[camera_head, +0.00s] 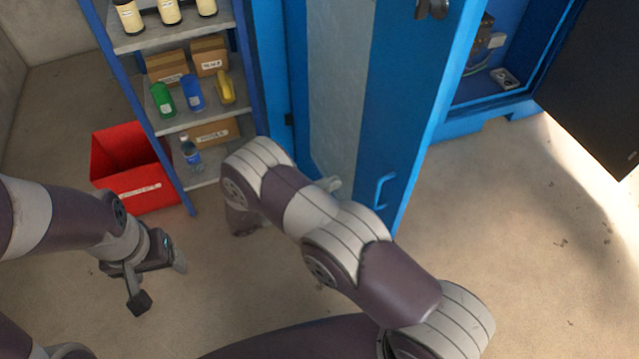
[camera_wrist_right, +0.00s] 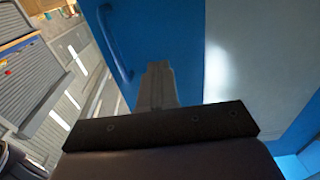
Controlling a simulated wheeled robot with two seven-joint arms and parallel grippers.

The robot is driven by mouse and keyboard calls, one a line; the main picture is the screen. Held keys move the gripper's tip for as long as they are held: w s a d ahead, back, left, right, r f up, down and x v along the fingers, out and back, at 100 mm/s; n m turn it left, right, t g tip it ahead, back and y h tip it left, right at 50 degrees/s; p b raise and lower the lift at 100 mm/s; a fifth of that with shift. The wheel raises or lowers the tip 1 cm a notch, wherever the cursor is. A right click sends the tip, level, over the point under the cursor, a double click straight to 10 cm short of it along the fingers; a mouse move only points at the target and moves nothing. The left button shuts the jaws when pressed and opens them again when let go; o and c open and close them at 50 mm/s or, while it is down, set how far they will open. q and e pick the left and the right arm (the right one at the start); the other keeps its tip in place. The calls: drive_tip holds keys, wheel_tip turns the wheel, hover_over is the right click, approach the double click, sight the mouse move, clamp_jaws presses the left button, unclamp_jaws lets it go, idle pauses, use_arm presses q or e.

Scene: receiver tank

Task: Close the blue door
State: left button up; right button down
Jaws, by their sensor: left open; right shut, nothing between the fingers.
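The blue door (camera_head: 410,90) stands open in the head view, jutting toward me from the blue cabinet. Its face has a grey panel and a blue handle (camera_head: 382,190) low near its free edge. The handle also shows in the right wrist view (camera_wrist_right: 116,42). My right gripper (camera_wrist_right: 158,72) is shut and empty, pointing at the door's face beside the handle; I cannot tell whether it touches. My right arm mostly hides this gripper in the head view. My left gripper (camera_head: 158,280) is open and empty above the floor at the left, well away from the door.
A shelf rack (camera_head: 205,120) with bottles and boxes stands left of the door. A red bin (camera_head: 140,190) sits beside it. The cabinet interior (camera_head: 490,60) shows right of the door, with a dark panel (camera_head: 600,90) beyond. Floor right of the door is clear.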

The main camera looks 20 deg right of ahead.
sight(375, 167)
drive_tip(key=d, duration=0.3)
drive_tip(key=w+d, duration=0.1)
drive_tip(key=d, duration=0.2)
drive_tip(key=d+p, duration=0.1)
drive_tip(key=d, duration=0.2)
drive_tip(key=shift+w+d, duration=0.1)
drive_tip(key=shift+w, duration=0.15)
